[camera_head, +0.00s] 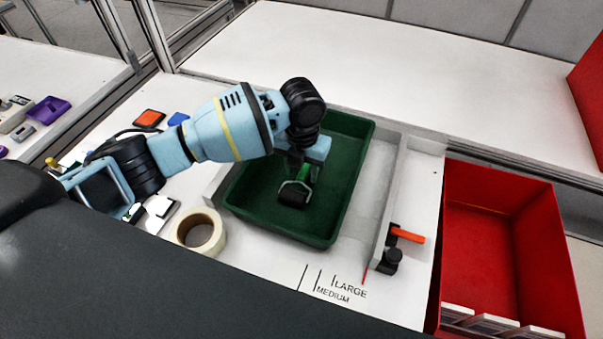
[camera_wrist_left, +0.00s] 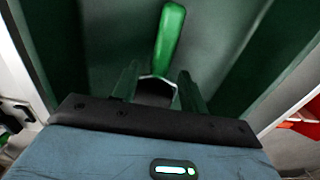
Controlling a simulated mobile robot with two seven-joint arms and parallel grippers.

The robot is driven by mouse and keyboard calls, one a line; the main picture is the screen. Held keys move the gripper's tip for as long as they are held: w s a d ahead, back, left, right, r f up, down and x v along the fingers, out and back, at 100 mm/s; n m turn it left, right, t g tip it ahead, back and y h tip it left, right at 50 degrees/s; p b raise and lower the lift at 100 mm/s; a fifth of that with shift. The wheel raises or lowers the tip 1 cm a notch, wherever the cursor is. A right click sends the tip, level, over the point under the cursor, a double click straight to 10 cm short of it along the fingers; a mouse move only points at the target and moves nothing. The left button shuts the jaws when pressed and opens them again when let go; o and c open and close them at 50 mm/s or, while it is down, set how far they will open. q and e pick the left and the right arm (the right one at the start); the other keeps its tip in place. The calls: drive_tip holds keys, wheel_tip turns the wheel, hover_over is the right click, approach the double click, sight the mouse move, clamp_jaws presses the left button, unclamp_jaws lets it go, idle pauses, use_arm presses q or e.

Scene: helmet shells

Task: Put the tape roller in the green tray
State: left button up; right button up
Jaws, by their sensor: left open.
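The tape roller (camera_head: 293,194) has a black roller, a pale metal frame and a green handle. It is inside the green tray (camera_head: 334,232), apparently on its floor. In the left wrist view, the green handle (camera_wrist_left: 170,38) extends beyond the two separated fingers (camera_wrist_left: 157,88). The roller end is between or just below the fingers and partly hidden. I cannot tell whether the fingers touch it. My right gripper is not in view.
A cream tape roll (camera_head: 214,243) stands close to the tray's left front corner. A red bin (camera_head: 560,240) is at the right. An orange-handled clamp (camera_head: 405,235) sits on the rail between them. A white table (camera_head: 400,60) lies clear behind.

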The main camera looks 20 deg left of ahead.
sight(302, 176)
use_arm(q)
wheel_tip(302, 176, up, 10)
idle(0.3)
